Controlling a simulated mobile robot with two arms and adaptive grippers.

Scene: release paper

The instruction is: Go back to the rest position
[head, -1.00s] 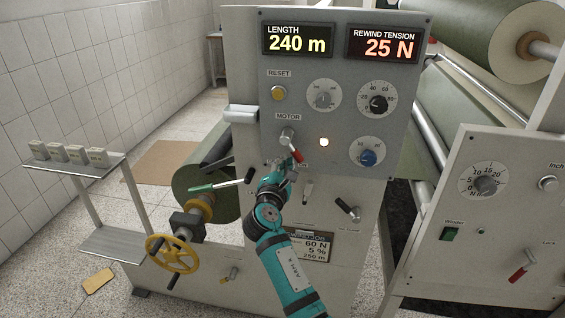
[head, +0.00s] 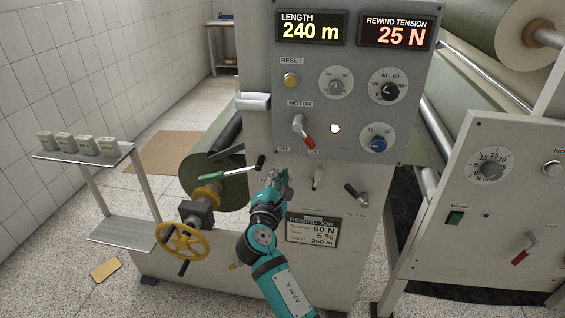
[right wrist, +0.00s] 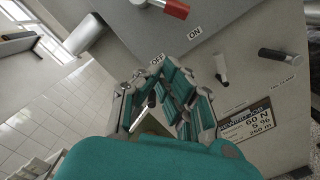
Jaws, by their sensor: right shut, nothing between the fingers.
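My right gripper (head: 280,180) is shut and empty in front of the grey machine's (head: 345,260) face, below the motor switch. In the right wrist view the right gripper (right wrist: 165,85) shows its fingers together with nothing between them. The motor switch (head: 304,132) has a red-tipped lever that points down and right toward the ON mark; its red tip also shows in the right wrist view (right wrist: 176,8). The gripper is apart from the lever. My left gripper is not in view.
The control panel has dials, a reset button (head: 291,80) and two displays, 240 m and 25 N. Small levers (head: 318,178) sit right of the gripper. A green-handled lever (head: 222,173) and yellow handwheel (head: 181,240) are at left. A shelf (head: 85,152) holds several small blocks.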

